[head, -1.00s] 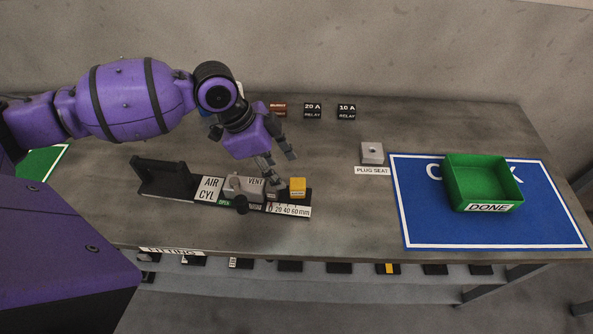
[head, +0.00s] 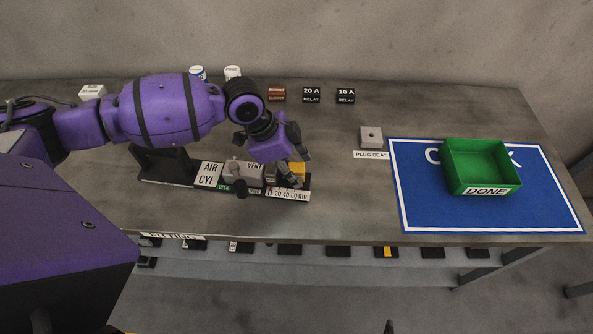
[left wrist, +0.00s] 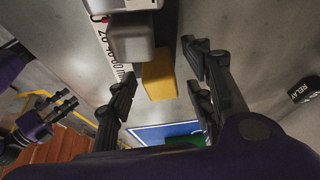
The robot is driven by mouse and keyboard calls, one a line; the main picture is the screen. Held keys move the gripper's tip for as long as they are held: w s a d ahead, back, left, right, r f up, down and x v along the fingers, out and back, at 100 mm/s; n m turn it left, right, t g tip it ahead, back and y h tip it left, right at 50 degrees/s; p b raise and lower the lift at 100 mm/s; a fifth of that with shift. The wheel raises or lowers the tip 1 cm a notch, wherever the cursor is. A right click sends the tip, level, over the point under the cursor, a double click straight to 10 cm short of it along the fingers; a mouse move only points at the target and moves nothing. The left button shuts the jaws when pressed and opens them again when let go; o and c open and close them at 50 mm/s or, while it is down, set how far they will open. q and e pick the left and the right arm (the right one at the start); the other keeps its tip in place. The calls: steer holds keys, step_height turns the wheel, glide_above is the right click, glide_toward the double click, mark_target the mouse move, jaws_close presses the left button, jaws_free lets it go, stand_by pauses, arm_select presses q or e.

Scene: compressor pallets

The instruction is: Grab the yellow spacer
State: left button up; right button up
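The yellow spacer (head: 298,169) sits at the right end of the black fixture (head: 165,182), by the 0–60 mm scale (head: 288,194). In the left wrist view the spacer (left wrist: 158,78) lies between the two fingers, beside a grey block (left wrist: 132,42). My left gripper (head: 297,172) is open over it, one finger on each side. Gaps show between the fingers and the spacer, and I see no clear contact. The fingers hide part of the spacer in the head view. My right gripper (left wrist: 66,103) shows small at the left of the left wrist view, its fingers apart and empty.
A grey valve block with a VENT label (head: 240,172) stands just left of the spacer. Relays (head: 312,95) stand at the back. A plug seat (head: 371,137) and a green DONE bin (head: 483,190) on a blue mat (head: 420,210) are to the right. Bare table lies between.

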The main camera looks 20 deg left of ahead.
arm_select(q)
jaws_close()
